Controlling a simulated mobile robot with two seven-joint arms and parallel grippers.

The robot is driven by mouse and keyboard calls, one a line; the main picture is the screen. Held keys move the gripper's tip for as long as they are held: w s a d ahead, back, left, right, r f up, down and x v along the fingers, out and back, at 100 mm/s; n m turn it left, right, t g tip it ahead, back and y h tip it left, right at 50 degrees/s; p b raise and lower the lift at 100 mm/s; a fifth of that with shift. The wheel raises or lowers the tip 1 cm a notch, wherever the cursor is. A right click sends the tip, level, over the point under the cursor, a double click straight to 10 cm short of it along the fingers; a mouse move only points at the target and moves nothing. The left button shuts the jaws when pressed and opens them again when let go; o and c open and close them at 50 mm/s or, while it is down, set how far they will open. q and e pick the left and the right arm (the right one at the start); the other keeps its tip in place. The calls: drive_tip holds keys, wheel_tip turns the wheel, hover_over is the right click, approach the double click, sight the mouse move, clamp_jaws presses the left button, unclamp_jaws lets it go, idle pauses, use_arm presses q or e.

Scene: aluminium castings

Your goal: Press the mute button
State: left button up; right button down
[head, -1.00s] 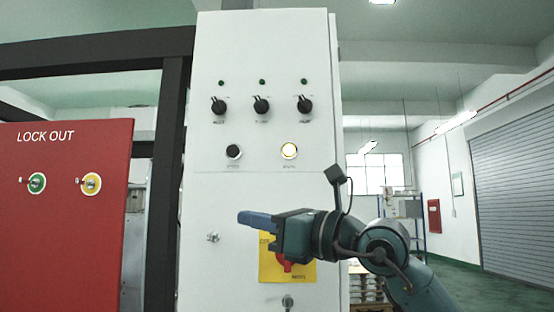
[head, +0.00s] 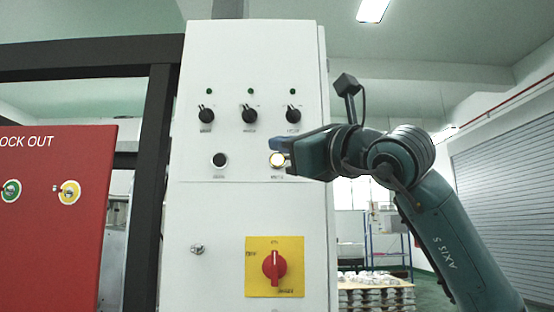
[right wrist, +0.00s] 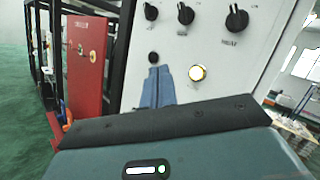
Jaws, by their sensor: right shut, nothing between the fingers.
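A white control cabinet (head: 245,215) carries a lit, yellowish-white round button (head: 277,160) and a black round button (head: 219,160) to its left. The small labels under them are too blurred to read, so I cannot tell which is marked mute. My right gripper (head: 274,144) is shut and empty, its blue fingers pointing left. In the head view its tips overlap the area just above the lit button. In the right wrist view the fingers (right wrist: 157,84) appear below the black button (right wrist: 154,58) and left of the lit button (right wrist: 197,73). Contact cannot be seen. My left gripper is not in view.
Several black rotary knobs (head: 249,115) with small green lamps sit above the buttons. A red rotary switch (head: 274,265) on a yellow plate and a small latch (head: 197,249) are below. A red lock-out board (head: 60,220) stands at left.

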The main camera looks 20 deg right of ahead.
sight(277, 160)
use_arm(q)
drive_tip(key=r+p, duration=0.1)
drive_tip(key=p, duration=0.1)
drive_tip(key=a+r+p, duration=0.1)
drive_tip(key=p, duration=0.1)
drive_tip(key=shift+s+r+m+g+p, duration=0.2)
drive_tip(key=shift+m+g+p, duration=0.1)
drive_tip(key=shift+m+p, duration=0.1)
use_arm(e)
drive_tip(key=w+d, duration=0.2)
drive_tip(key=w, duration=0.6)
drive_tip(key=shift+d, duration=0.15)
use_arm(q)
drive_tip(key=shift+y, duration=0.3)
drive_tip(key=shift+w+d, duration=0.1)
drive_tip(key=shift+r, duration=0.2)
use_arm(e)
drive_tip(key=shift+w, duration=0.2)
idle(0.4)
drive_tip(key=shift+w+d, duration=0.1)
drive_tip(key=shift+w, duration=0.15)
